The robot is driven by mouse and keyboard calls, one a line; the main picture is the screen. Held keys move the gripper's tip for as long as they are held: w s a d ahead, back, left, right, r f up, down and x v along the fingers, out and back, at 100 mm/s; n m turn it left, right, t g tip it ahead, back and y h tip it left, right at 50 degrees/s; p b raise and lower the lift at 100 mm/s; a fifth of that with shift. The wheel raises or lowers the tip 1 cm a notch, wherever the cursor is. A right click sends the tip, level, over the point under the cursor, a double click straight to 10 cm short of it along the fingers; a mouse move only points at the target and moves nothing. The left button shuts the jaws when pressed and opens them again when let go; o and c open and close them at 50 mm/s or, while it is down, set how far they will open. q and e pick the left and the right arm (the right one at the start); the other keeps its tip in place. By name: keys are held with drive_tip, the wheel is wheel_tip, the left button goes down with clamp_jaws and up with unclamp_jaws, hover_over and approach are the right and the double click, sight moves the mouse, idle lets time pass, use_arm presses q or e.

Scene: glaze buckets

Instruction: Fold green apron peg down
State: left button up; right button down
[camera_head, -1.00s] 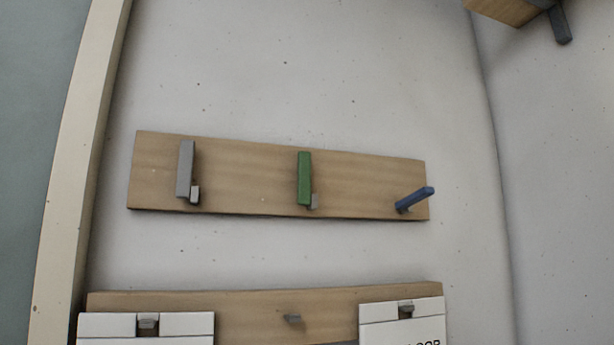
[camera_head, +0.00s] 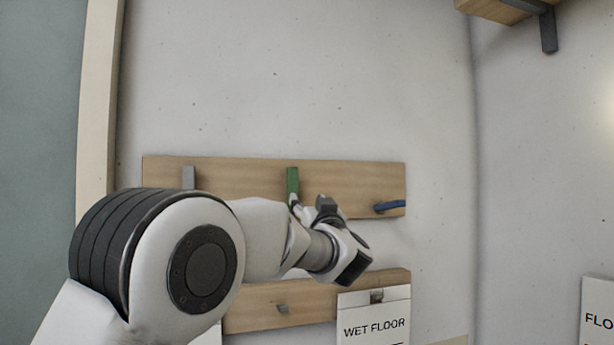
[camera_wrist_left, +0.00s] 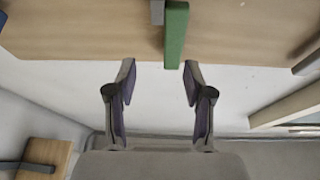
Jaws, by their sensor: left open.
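The green peg (camera_head: 292,182) stands upright against the upper wooden board (camera_head: 240,177) in the head view. My left wrist covers its lower part there. In the left wrist view the green peg (camera_wrist_left: 176,35) hangs from the top of the picture, with a small grey part beside it. My left gripper (camera_wrist_left: 158,68) is open and empty, its fingertips spread around the free end of the peg but apart from it. My right gripper is not in view.
A grey peg (camera_head: 188,177) stands upright to the left and a blue peg (camera_head: 390,206) juts out to the right. A lower board (camera_head: 250,312) holds a wet floor sign (camera_head: 373,322). A shelf (camera_head: 500,8) is at top right. The wall above is clear.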

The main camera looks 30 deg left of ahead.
use_arm(q)
drive_tip(key=n+y, duration=0.1)
approach(293, 169)
drive_tip(key=w+a+r, duration=0.1)
drive_tip(key=a+r, duration=0.1)
drive_tip(key=shift+g, duration=0.4)
drive_tip(key=p+x, duration=0.1)
drive_tip(key=x, duration=0.1)
drive_tip(key=p+x, duration=0.2)
drive_tip(key=w+p+x, duration=0.1)
drive_tip(key=x, duration=0.1)
drive_tip(key=shift+w+f, duration=0.15)
drive_tip(key=shift+w, duration=0.05)
drive_tip(key=shift+a, duration=0.25)
drive_tip(key=shift+s+d, duration=0.1)
drive_tip(key=shift+d, duration=0.1)
drive_tip(key=shift+c, duration=1.4)
drive_tip(key=c, duration=0.6)
clamp_jaws()
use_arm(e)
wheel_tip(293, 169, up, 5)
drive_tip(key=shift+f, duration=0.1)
